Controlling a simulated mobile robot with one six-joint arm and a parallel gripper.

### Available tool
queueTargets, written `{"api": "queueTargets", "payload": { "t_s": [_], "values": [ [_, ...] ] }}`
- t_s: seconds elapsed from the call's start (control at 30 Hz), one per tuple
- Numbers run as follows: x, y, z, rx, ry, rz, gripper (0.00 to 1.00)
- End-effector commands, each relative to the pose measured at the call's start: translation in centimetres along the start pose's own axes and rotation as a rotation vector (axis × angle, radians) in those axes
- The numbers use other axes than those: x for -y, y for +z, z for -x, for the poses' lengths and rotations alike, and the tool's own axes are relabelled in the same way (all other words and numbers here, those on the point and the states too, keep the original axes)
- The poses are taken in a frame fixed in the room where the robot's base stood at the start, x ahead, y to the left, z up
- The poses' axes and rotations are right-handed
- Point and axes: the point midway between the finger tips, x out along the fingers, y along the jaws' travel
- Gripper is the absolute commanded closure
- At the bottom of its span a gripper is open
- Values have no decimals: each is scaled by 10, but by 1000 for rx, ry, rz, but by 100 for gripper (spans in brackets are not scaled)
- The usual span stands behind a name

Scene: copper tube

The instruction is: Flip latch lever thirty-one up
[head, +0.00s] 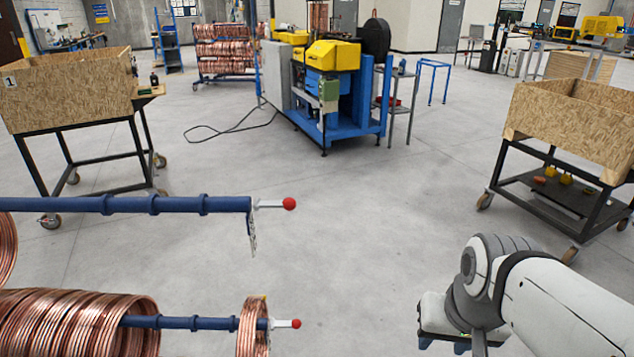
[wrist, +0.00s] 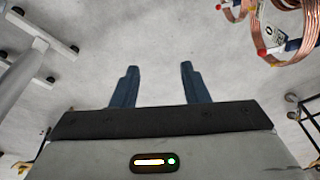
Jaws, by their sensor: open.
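Two latch levers with red ball tips stick out sideways from the ends of blue bars in the head view: an upper lever (head: 272,204) and a lower lever (head: 284,324). I cannot read which one is thirty-one. In the wrist view, a red-tipped lever (wrist: 266,51) shows at the upper right beside copper coils, and another red tip (wrist: 219,6) at the top edge. My gripper (wrist: 158,68) is open and empty over bare floor, apart from the levers. In the head view my wrist is at the lower right; the fingers are not clearly seen there.
Copper coils (head: 75,325) hang on the lower blue bar at the left. Wooden bins on wheeled carts stand at the left (head: 65,90) and right (head: 575,120). A blue and yellow machine (head: 330,80) stands farther back. The floor between is clear.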

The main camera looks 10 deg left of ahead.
Motion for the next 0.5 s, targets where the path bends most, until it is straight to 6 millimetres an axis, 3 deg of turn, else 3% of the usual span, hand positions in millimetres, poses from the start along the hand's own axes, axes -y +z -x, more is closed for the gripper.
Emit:
{"api": "queueTargets", "payload": {
  "t_s": [0.17,0.27,0.4,0.5],
  "values": [
    [44,-7,-16,117,-197,-301,59],
    [82,-21,-16,248,-371,-555,59],
    [135,-52,2,485,-628,-871,59],
    [163,-79,25,678,-800,-1039,59]
  ]
}}
